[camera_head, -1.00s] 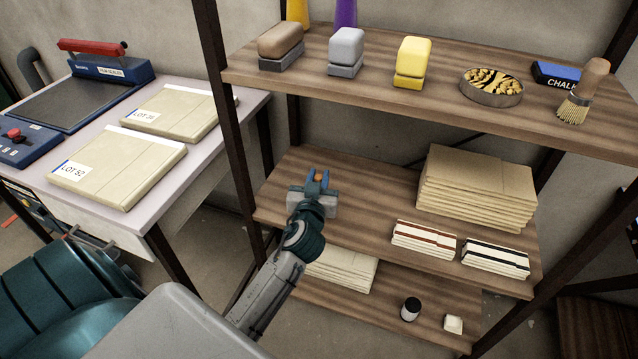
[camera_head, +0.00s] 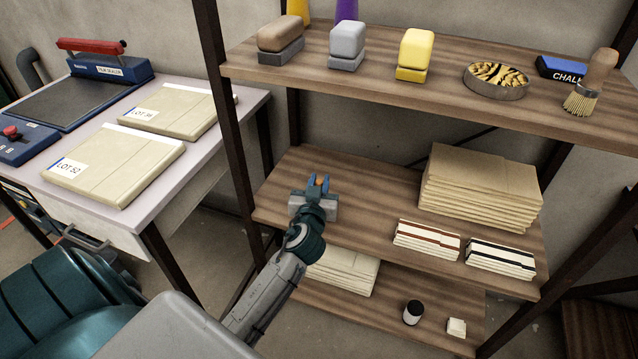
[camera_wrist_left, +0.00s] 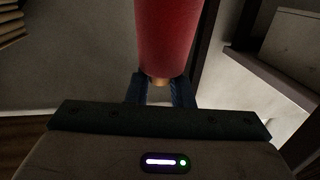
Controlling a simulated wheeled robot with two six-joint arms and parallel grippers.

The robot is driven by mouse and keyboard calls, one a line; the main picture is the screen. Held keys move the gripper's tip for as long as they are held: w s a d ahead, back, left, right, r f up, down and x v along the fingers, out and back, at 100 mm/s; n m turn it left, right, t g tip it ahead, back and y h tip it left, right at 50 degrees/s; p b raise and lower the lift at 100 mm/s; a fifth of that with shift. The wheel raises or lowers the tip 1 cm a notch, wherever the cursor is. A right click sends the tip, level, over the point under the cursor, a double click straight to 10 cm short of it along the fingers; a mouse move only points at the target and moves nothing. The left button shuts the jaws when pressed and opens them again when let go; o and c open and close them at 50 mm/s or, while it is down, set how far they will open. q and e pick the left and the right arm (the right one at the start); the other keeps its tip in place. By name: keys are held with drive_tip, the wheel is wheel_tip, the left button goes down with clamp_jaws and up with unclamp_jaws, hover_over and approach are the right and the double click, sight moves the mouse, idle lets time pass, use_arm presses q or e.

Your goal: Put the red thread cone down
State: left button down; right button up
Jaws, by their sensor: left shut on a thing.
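The red thread cone (camera_wrist_left: 168,38) fills the top middle of the left wrist view, with a tan tip below its red body. My left gripper (camera_wrist_left: 160,90) is shut on it at that tan tip, with a dark blue finger on each side. In the head view my left gripper (camera_head: 318,188) is over the left part of the middle shelf (camera_head: 375,185). Only a small orange-tan bit shows between its fingers there; the red body is hidden. I cannot tell whether the cone touches the shelf. My right gripper is not in view.
Folded tan cloths (camera_head: 482,190) and two small white stacks, one of them here (camera_head: 427,240), sit on the middle shelf's right. A dark post (camera_head: 232,130) stands to the left. The middle shelf is bare between gripper and stacks.

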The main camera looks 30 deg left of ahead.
use_arm(q)
drive_tip(key=c, duration=1.3)
unclamp_jaws()
drive_tip(key=shift+r, duration=0.1)
drive_tip(key=v, duration=1.2)
drive_tip(key=s+d+f+m+g+h, duration=0.2)
drive_tip(key=s+f+g, duration=0.1)
drive_tip(key=s, duration=0.3)
drive_tip(key=s+d+f+m+g+h, duration=0.1)
drive_tip(key=s+f+m+g+h, duration=0.1)
drive_tip(key=s, duration=0.5)
drive_tip(key=s+d+f+m+g+h+b, duration=0.1)
drive_tip(key=s+d+f+m+g+h, duration=0.1)
drive_tip(key=s+f+g, duration=0.3)
drive_tip(key=shift+s+d+f+g+h, duration=0.2)
drive_tip(key=shift+s+f+h, duration=0.25)
drive_tip(key=shift+f, duration=0.35)
drive_tip(key=shift+s+d+f+g+h, duration=0.25)
drive_tip(key=shift+s+f, duration=0.25)
drive_tip(key=shift+f, duration=0.3)
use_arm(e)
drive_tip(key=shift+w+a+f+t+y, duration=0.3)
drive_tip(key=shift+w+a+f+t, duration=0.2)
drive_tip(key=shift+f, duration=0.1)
use_arm(q)
drive_tip(key=shift+a, duration=0.1)
